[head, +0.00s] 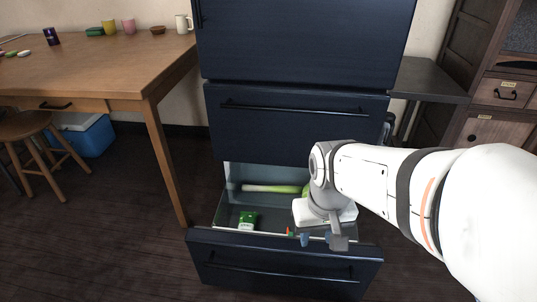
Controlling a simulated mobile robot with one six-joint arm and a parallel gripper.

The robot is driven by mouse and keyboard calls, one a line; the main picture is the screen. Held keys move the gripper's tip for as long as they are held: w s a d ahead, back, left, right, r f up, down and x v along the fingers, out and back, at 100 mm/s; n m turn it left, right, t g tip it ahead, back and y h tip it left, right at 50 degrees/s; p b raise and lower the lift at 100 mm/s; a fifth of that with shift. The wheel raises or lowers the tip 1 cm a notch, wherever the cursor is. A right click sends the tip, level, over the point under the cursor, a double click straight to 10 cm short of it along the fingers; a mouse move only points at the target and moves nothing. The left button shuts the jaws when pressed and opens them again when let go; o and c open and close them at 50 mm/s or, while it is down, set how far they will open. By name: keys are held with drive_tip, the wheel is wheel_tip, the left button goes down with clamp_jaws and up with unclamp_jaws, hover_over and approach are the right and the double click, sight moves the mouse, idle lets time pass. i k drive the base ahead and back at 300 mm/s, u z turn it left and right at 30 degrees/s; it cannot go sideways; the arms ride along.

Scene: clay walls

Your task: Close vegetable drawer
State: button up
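The vegetable drawer (285,262) is the lowest drawer of a dark blue fridge (305,40), and it is pulled out. A leek-like green and white vegetable (268,188) lies at its back, and a green packet (248,220) lies at its left. A small red and green item (291,232) shows near the front. My gripper (322,241) points down over the right part of the drawer, near its front panel. Blue fingertips show there, apart from each other, with nothing seen between them. Whether they touch the panel is unclear. My arm hides the drawer's right back part.
The middle drawer (285,122) above is shut. A wooden table (95,70) with cups stands at the left, with a stool (35,140) and a blue cooler (85,134) below. A dark side table (428,80) and wooden cabinet (490,110) stand at the right. Floor left of the drawer is clear.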

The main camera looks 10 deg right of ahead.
sight(270, 263)
drive_tip(key=z, duration=1.25)
drive_tip(key=k, duration=1.15)
drive_tip(key=u, duration=0.75)
drive_tip(key=i, duration=1.35)
drive_tip(key=u, duration=0.2)
